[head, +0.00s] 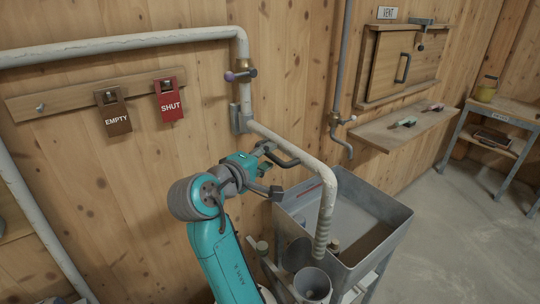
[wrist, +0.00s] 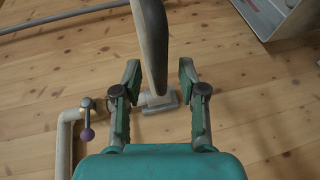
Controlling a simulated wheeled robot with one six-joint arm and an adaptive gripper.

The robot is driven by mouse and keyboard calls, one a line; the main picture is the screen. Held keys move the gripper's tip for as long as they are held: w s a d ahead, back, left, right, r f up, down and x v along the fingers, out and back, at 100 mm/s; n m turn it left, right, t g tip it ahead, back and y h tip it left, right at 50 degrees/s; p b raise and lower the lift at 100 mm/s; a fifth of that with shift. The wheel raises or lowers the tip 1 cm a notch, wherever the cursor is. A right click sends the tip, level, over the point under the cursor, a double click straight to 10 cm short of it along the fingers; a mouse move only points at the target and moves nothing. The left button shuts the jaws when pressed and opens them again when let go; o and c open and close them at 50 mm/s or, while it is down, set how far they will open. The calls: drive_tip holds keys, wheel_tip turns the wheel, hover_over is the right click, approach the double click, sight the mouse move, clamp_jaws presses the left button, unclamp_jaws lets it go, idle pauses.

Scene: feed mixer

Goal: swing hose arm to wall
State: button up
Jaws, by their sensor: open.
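The hose arm (head: 290,148) is a pale pipe hinged at a grey wall bracket (head: 240,117). It sticks out from the wall over a grey bin, and its ribbed end (head: 322,238) hangs down above a small bucket. My gripper (head: 270,170) is beside the hose arm near the bracket. In the wrist view my gripper (wrist: 159,75) is open, its green fingers on either side of the pipe (wrist: 152,40), with gaps visible on both sides. How deep the pipe or handle sits between the fingers is unclear.
The grey bin (head: 385,205) stands below, with the bucket (head: 312,285) at its front. A purple-knobbed valve (head: 240,75) is above the bracket. EMPTY (head: 115,112) and SHUT (head: 170,100) tags hang left. A shelf (head: 405,125) is at right.

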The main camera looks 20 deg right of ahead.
drive_tip(key=shift+x, duration=1.05)
clamp_jaws()
drive_tip(key=shift+d, duration=0.1)
